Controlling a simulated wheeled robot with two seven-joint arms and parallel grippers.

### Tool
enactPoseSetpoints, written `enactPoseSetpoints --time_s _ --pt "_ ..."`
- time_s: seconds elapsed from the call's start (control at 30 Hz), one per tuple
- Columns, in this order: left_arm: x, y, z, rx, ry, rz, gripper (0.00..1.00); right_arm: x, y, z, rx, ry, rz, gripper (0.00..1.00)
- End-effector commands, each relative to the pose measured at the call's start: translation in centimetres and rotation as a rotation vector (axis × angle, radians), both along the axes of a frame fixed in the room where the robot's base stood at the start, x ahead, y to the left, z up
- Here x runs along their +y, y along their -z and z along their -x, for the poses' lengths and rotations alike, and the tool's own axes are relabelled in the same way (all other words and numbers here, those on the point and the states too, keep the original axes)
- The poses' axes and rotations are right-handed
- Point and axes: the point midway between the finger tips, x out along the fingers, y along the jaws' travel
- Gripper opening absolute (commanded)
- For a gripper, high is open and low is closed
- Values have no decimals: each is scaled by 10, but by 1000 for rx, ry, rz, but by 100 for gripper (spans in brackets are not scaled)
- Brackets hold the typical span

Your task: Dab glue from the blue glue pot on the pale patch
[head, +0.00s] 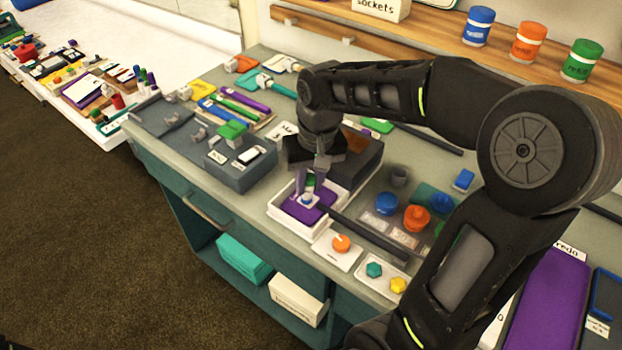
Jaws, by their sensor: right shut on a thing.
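My right gripper (312,183) points down over a purple piece (296,212) in a white tray (286,221) near the bench's front edge. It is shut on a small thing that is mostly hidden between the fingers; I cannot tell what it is. A small blue-and-white part (307,199) shows just below the fingertips. A round blue pot (386,203), likely the glue pot, stands right of the tray, apart from the gripper. Pale rectangles (375,222) lie in front of it; I cannot tell which is the pale patch. My left gripper is out of view.
An orange pot (416,217) stands beside the blue one. A dark bar (368,238) lies right of the tray. White cards with an orange knob (341,243) and a yellow knob (398,285) line the front edge. A grey block (240,170) stands at left.

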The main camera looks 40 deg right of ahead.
Motion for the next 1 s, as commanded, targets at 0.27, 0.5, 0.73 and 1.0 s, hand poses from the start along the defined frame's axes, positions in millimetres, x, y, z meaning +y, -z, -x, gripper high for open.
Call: enactPoseSetpoints --time_s 0.27,0.5,0.73,1.0 --pt "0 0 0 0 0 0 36 1 0 0 0 0 0 0" --pt "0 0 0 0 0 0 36 -2 0 0 1 1 0 0" --pt "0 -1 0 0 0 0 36 -8 2 -2 2 2 -1 0" --pt "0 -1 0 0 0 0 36 -11 2 -2 2 1 0 0"
